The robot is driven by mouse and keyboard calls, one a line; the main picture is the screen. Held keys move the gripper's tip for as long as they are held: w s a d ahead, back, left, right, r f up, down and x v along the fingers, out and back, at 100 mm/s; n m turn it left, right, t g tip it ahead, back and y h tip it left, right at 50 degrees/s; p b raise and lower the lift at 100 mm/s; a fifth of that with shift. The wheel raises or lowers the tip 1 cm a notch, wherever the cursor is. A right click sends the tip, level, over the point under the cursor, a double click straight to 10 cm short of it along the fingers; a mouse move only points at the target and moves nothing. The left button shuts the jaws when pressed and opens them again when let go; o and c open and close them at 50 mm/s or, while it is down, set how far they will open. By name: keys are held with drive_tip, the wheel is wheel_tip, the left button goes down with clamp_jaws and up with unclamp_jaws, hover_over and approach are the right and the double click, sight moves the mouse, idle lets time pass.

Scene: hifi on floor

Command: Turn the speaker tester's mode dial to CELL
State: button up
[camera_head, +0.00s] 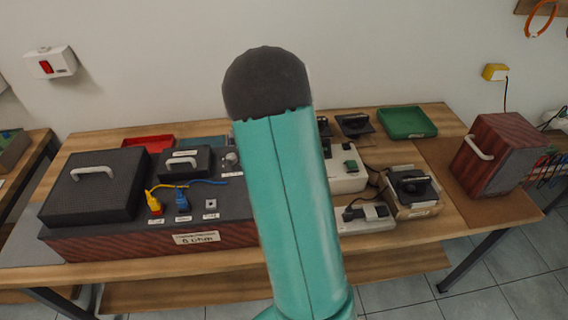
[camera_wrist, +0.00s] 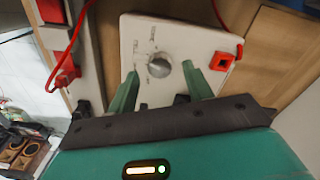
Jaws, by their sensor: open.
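In the wrist view, a pale panel (camera_wrist: 182,34), which looks like the speaker tester, lies on a wooden surface. Its round silver mode dial (camera_wrist: 159,67) has small lettering around it, too small to read surely. I cannot tell which mark the dial points to. My gripper (camera_wrist: 160,75) is open, with one green finger to the left of the dial and one to the right. The fingertips are close to the dial; contact is not clear. In the head view my teal arm covers the middle of the bench, and my gripper is hidden there.
A red socket (camera_wrist: 221,61) with a red cable sits on the panel's right; another red cable (camera_wrist: 70,65) runs at left. The bench holds a black case (camera_head: 95,190), a wood-sided unit (camera_head: 150,242), a green tray (camera_head: 407,122) and a wooden speaker box (camera_head: 490,150).

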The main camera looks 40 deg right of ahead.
wheel_tip(320, 180, up, 12)
idle(0.3)
drive_tip(key=shift+f, duration=0.1)
idle(0.3)
drive_tip(key=s+a+r+n+t, duration=0.1)
drive_tip(key=s+a+r+n, duration=0.3)
drive_tip(key=a, duration=0.5)
drive_tip(key=s+a+r+n+t, duration=0.1)
drive_tip(key=a+r+n+t, duration=0.1)
drive_tip(key=a+r+n, duration=0.5)
drive_tip(key=s+a+f+n+t, duration=0.1)
drive_tip(key=s+a+n+t, duration=0.1)
drive_tip(key=s+a+n, duration=0.7)
drive_tip(key=s+a, duration=0.2)
drive_tip(key=a, duration=0.4)
drive_tip(key=shift+s+f+t, duration=0.3)
drive_tip(key=shift+s+f, duration=0.05)
drive_tip(key=shift+s, duration=0.05)
